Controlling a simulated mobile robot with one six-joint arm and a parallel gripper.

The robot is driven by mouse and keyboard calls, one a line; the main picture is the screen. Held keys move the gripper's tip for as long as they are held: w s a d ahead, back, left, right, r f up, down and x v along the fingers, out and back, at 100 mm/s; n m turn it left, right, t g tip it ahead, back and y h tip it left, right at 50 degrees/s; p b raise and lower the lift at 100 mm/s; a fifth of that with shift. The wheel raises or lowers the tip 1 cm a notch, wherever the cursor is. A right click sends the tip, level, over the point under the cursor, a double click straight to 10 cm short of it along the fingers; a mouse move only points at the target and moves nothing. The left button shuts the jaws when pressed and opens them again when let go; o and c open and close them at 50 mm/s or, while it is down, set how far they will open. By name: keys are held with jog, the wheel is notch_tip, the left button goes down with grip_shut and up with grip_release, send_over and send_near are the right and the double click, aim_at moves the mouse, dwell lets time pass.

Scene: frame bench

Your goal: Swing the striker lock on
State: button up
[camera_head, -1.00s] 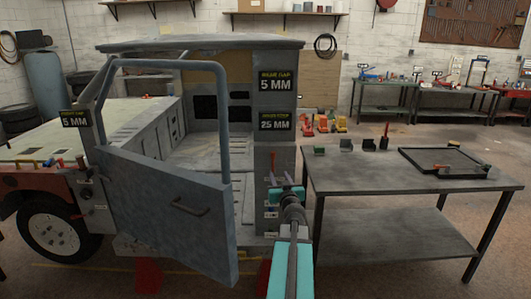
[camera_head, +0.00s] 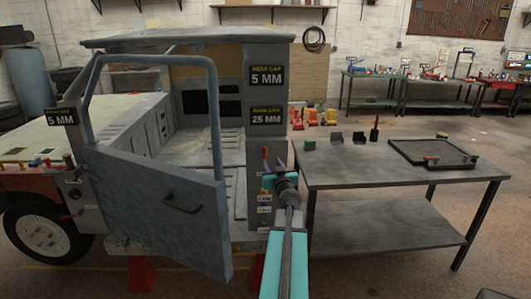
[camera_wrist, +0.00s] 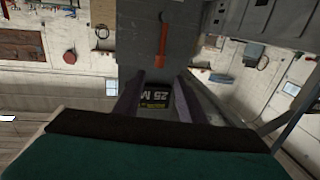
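The truck cab's rear door pillar (camera_head: 265,139) stands left of the table, with its door (camera_head: 160,200) swung open. A red-orange lever (camera_wrist: 162,45) lies on a grey face of the pillar in the wrist view; I take it to be the striker lock. It also shows as a small red strip (camera_head: 265,153) in the head view. My gripper (camera_head: 274,160) is in front of the pillar, fingers apart and empty. In the wrist view the gripper (camera_wrist: 158,84) is open, with the lever beyond the fingertips and apart from them.
A black "25 MM" sign (camera_head: 267,117) is on the pillar and shows upside down in the wrist view (camera_wrist: 157,98). A steel table (camera_head: 350,174) with small blocks and a black tray (camera_head: 395,150) stands right. Small coloured parts sit lower on the pillar.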

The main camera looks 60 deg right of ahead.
aim_at(266, 150)
jog(key=shift+x, duration=6.1)
jog(key=shift+s, duration=0.1)
grip_shut()
